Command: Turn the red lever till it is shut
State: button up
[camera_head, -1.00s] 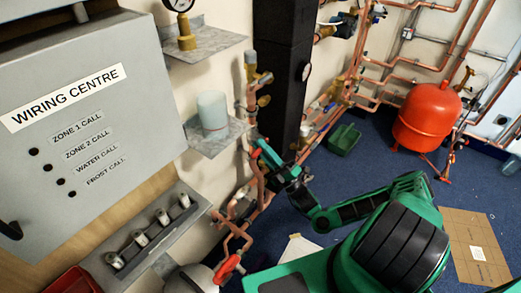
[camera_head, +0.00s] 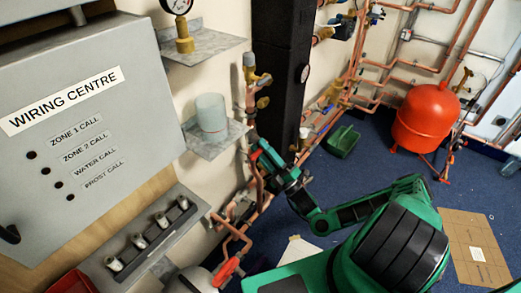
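A red lever (camera_head: 227,271) shows low in the head view, on the copper pipework below the wall shelf. My gripper (camera_head: 257,155) is well above it, at the upright copper pipes right of the shelf with the white cup. Its fingertips are close against these pipes, and a small touch of red shows by them. I cannot tell whether that red is a second lever handle. The fingers are small and partly merge with the pipes, so their opening and any hold are unclear.
A grey wiring centre box (camera_head: 85,110) fills the left. A black column (camera_head: 283,80) stands just behind my gripper. A red tank (camera_head: 425,118), a green tub (camera_head: 343,141) and a cardboard sheet (camera_head: 475,247) are on the blue floor, which is otherwise mostly clear.

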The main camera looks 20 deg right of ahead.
jog(key=v, duration=1)
jog(key=shift+s+d+f, duration=0.2)
jog(key=shift+s, duration=0.05)
jog(key=shift+a, duration=0.1)
